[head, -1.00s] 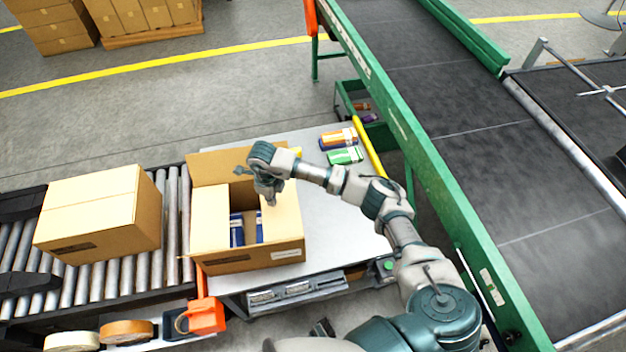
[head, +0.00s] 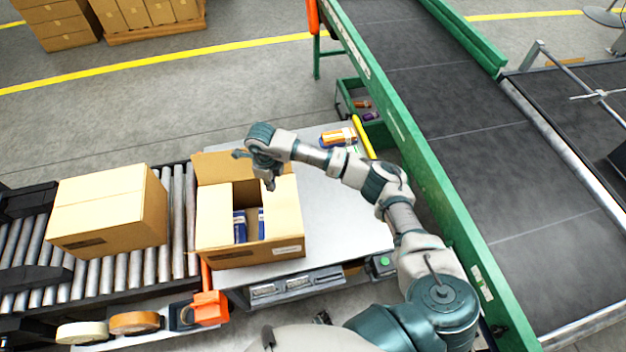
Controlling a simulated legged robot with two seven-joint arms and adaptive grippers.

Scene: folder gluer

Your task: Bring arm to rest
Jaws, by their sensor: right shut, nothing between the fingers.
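My right arm reaches from the lower right over the metal table (head: 335,225). My right gripper (head: 270,185) is shut and empty, pointing down over the back part of the open cardboard box (head: 250,252). Blue packs (head: 240,228) stand inside the box, partly hidden by its flaps. My left gripper is not in the view.
A closed carton (head: 110,210) sits on the roller conveyor (head: 180,215) at left. An orange pack (head: 338,137) lies at the table's back. The green-sided belt (head: 440,190) runs along the right. Tape rolls (head: 135,322) and an orange tape dispenser (head: 210,308) are in front.

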